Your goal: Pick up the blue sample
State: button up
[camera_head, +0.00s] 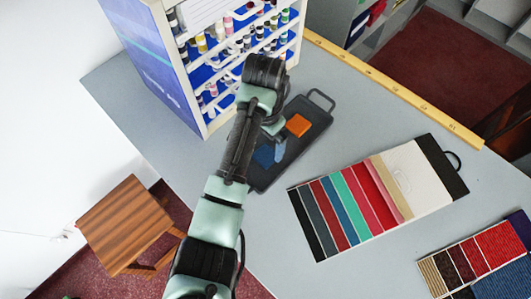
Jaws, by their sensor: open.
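A dark tray (313,106) with a loop handle lies on the grey counter. A dark blue sample (264,156) lies on it toward the near left end, partly hidden by my arm. An orange sample (298,125) lies on the tray farther up and to the right. A small pale blue piece (279,150) shows between them; I cannot tell what it is. My gripper (274,127) is above the tray, to the upper right of the blue sample and left of the orange one. It is open, and its fingertips are mostly hidden by my wrist.
A shelf rack (196,100) of small bottles stands behind the tray at the left. A striped swatch board (350,205) lies to the right, another swatch card (475,262) at lower right. A yellow ruler (390,88) runs along the back edge. A wooden stool (122,222) stands lower left.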

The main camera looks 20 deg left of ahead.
aim_at(267, 153)
jog(key=shift+w+d+f+p, duration=0.15)
jog(key=shift+f+p, duration=0.15)
jog(key=shift+f, duration=0.35)
jog(key=shift+w+f+p, duration=0.2)
jog(key=shift+f+p, duration=0.15)
jog(key=shift+f, duration=1.65)
jog(key=c, duration=1.4)
